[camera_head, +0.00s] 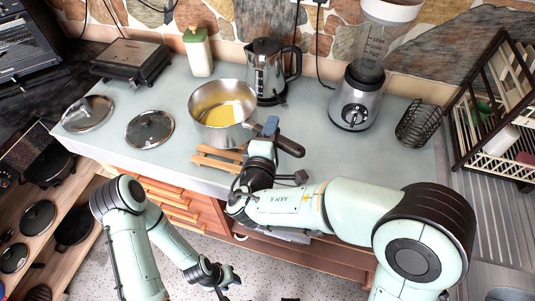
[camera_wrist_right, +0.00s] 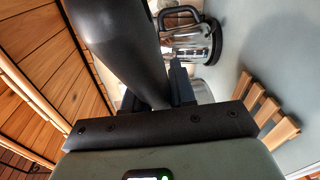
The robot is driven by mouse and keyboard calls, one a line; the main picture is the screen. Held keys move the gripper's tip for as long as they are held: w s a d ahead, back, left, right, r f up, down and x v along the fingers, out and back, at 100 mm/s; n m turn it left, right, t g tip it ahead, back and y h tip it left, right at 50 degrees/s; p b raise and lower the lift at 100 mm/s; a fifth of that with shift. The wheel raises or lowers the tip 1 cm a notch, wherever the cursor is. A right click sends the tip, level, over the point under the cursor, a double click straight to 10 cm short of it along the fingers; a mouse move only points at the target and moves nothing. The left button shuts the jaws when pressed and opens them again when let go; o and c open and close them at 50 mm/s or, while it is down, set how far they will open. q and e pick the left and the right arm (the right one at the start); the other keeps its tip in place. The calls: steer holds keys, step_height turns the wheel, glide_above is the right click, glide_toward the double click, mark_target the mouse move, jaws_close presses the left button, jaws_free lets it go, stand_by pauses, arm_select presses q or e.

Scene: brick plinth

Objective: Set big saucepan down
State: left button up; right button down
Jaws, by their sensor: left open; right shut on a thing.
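The big saucepan (camera_head: 224,133) is steel, with yellow contents (camera_head: 212,105), and looks roughly level over the counter near its front edge. Its black handle (camera_head: 290,147) points right and toward me; it also looms large in the right wrist view (camera_wrist_right: 112,40). My right gripper (camera_head: 271,130) is shut on this handle. A slatted wooden trivet (camera_head: 214,160) lies just in front of the pan, partly overlapped by it; it also shows in the right wrist view (camera_wrist_right: 271,106). I cannot tell whether the pan's base touches anything. My left gripper (camera_head: 223,283) is open and empty, low over the floor.
A kettle (camera_head: 266,70) stands right behind the pan. A blender (camera_head: 355,100) and a wire basket (camera_head: 417,123) stand to the right. Glass lids (camera_head: 150,129) lie to the left, with a white bottle (camera_head: 198,52) behind. Bare counter (camera_head: 315,125) lies right of the pan.

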step_height(320, 180, down, 11)
steer(key=shift+w, duration=0.15)
steer(key=shift+f, duration=0.1)
stand_by(0.3)
steer(key=shift+f, duration=0.1)
steer(key=c, duration=1.3)
jaws_free()
steer(key=shift+f, duration=0.15)
steer(key=o, duration=0.4)
